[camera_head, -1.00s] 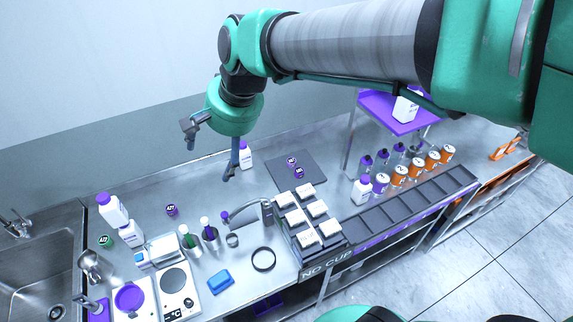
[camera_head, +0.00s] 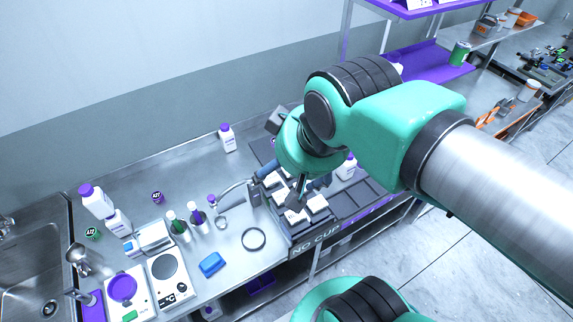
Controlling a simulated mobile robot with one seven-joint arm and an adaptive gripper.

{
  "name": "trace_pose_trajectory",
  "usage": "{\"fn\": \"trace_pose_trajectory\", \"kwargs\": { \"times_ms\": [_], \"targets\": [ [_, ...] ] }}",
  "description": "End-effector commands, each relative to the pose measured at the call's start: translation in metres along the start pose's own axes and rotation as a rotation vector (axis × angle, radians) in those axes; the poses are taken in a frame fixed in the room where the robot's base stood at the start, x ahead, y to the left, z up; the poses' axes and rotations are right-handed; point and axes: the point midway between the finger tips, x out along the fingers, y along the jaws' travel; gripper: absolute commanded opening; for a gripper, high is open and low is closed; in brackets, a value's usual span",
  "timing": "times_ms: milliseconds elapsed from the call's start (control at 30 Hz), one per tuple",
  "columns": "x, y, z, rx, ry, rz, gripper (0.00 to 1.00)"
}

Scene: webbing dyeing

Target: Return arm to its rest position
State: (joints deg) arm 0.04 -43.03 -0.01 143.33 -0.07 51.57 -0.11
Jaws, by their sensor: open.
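My arm reaches in from the right edge over the workbench, with its teal and grey links bent down. My gripper (camera_head: 277,190) is open and empty, pointing down above the black tray of white blocks (camera_head: 318,203). The arm and gripper hide part of that tray and much of the dark mat behind it. I cannot tell the exact height of the fingers above the blocks.
A tap (camera_head: 236,189), black ring (camera_head: 253,239), blue block (camera_head: 212,264) and scale (camera_head: 170,275) stand left of the gripper. White bottles (camera_head: 227,138) stand farther back. A sink (camera_head: 30,262) is at far left, a purple shelf (camera_head: 428,62) at back right.

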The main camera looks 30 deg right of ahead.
Motion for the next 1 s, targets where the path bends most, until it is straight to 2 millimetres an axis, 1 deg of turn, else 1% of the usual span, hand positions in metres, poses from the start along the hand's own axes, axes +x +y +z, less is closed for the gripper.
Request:
{"fn": "trace_pose_trajectory", "kwargs": {
  "times_ms": [233, 367, 567, 800, 1000],
  "targets": [
    [0.001, 0.0, 0.0, 0.001, 0.0, -0.001, 0.84],
    [0.007, 0.0, 0.003, 0.002, 0.0, -0.001, 0.84],
    [0.029, -0.001, 0.015, 0.002, 0.0, -0.001, 0.84],
    [0.065, -0.001, 0.034, 0.002, 0.0, -0.001, 0.84],
    [0.084, -0.001, 0.045, 0.002, 0.0, -0.001, 0.84]
  ]
}}
